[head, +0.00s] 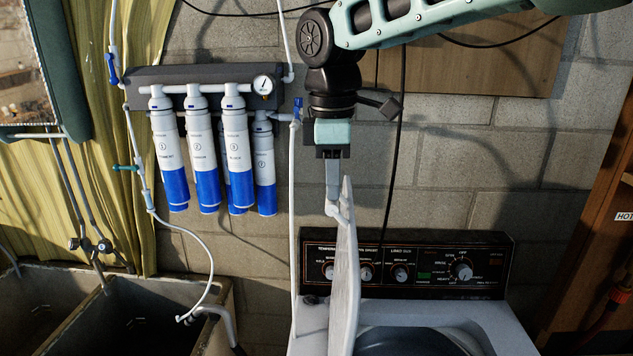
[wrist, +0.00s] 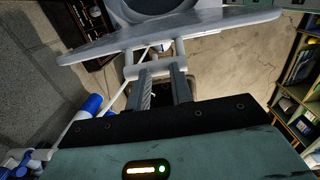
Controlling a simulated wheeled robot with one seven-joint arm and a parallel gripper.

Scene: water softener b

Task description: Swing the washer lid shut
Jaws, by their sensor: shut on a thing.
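The white washer lid (head: 346,275) stands nearly upright, seen almost edge-on, above the left part of the washer (head: 488,318). The washer opening beside it is uncovered. My gripper (head: 333,197) points down at the lid's upper edge and is shut on a light handle-like part there. In the wrist view, the fingers of my gripper (wrist: 164,88) reach to this part, below the broad pale lid (wrist: 185,30). The exact finger contact is hard to make out.
The washer's dark control panel (head: 405,262) stands behind the lid. Blue-and-white filter cartridges (head: 203,150) hang on the wall to the left. A white hose (head: 294,215) runs down close to the lid. Concrete sinks (head: 120,310) stand at the lower left.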

